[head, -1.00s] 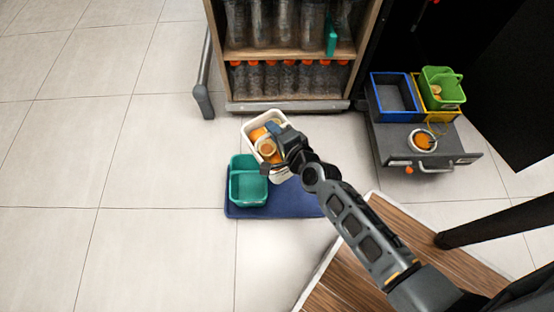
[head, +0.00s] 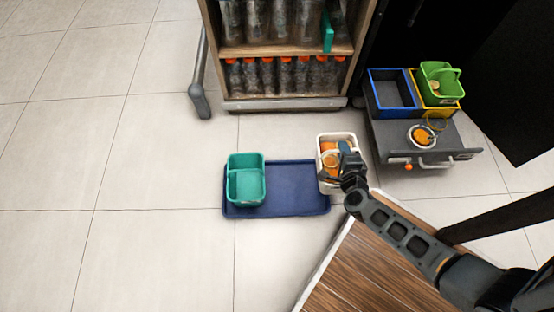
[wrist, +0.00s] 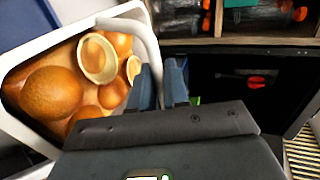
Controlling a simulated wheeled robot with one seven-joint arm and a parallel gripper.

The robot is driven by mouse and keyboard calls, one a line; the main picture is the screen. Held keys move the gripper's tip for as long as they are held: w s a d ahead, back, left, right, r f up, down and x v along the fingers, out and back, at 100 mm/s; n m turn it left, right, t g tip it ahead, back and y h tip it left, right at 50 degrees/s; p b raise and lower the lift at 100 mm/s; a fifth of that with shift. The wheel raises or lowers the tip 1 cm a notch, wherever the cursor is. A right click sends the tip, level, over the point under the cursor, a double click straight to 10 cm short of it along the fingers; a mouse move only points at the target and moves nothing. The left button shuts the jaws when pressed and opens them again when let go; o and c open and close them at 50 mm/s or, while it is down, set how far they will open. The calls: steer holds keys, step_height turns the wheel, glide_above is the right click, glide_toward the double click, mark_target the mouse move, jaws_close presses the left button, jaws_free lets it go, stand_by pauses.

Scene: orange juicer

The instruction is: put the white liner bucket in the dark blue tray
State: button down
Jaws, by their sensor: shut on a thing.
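The white liner bucket (head: 324,144) holds oranges and a pale round piece. It fills the left of the wrist view, where its white rim and handle (wrist: 147,40) show. My gripper (head: 345,160) is shut on the bucket at its handle side; its dark blue fingers (wrist: 162,85) touch the white handle in the wrist view. The dark blue tray (head: 290,190) lies on the floor. The bucket appears at the tray's right end, overlapping its right edge in the picture; its height above the floor is hard to tell. The hand covers its lower right part.
A teal bucket (head: 246,182) stands in the tray's left part; the tray's middle is bare. A bottle shelf (head: 285,104) stands behind. An open grey drawer (head: 440,146), with blue (head: 394,112) and yellow (head: 438,108) bins behind it, is right. A wooden surface (head: 355,270) is in front.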

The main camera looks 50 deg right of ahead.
steer(key=w+a+f+b, duration=0.7)
steer(key=w+f, duration=0.1)
steer(key=f, duration=0.3)
steer(key=shift+w+a, duration=0.15)
steer(key=shift+a, duration=0.25)
steer(key=shift+f, duration=0.1)
steer(key=c, duration=1.1)
jaws_free()
